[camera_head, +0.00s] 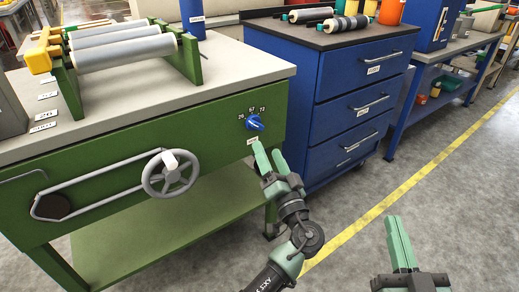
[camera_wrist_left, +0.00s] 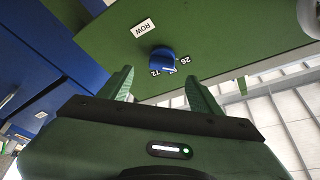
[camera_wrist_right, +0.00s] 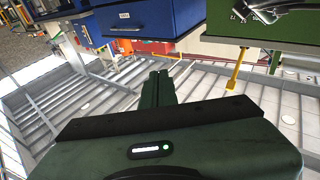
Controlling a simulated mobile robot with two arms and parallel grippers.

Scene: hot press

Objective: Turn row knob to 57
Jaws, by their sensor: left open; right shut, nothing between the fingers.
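The blue row knob (camera_head: 255,122) sits on the front panel of the green press, under the numbers 26, 57 and 72. Its white pointer mark is too small to read surely in the head view. The knob (camera_wrist_left: 161,60) also shows in the left wrist view, near a ROW label (camera_wrist_left: 143,28). My left gripper (camera_head: 268,158) is open just below the knob in the head view; in its wrist view the fingers (camera_wrist_left: 160,88) stand on either side, short of it. My right gripper (camera_head: 401,243) is shut and empty, over the floor at lower right.
A grey handwheel (camera_head: 170,174) sticks out from the press front (camera_head: 110,160), left of the knob. A blue drawer cabinet (camera_head: 335,100) with protruding handles stands to the right. The floor around the yellow line is clear.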

